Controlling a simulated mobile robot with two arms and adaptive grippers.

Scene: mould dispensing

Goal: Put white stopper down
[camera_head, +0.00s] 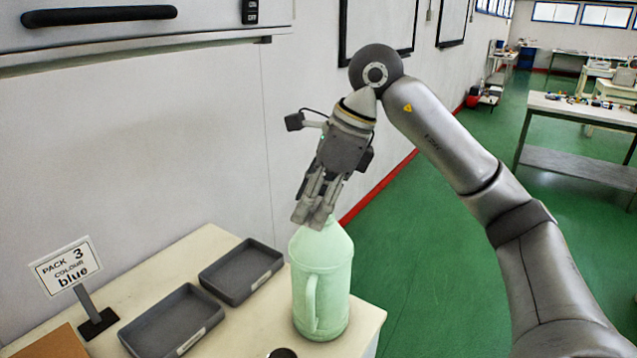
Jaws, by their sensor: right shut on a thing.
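My right gripper (311,216) points down at the top of a pale green jug (322,275). It is shut on the white stopper, which its fingers hide from this view. The fingertips are at the jug's neck, and I cannot tell whether they touch it. The jug stands upright near the right end of a cream table (215,335), with its handle towards me.
Two dark grey trays (171,330) (241,270) lie left of the jug. A sign reading "PACK 3 COLOUR blue" (66,266) stands at the far left. A small round object (282,353) is cut off at the bottom edge. Bare tabletop shows between trays and jug.

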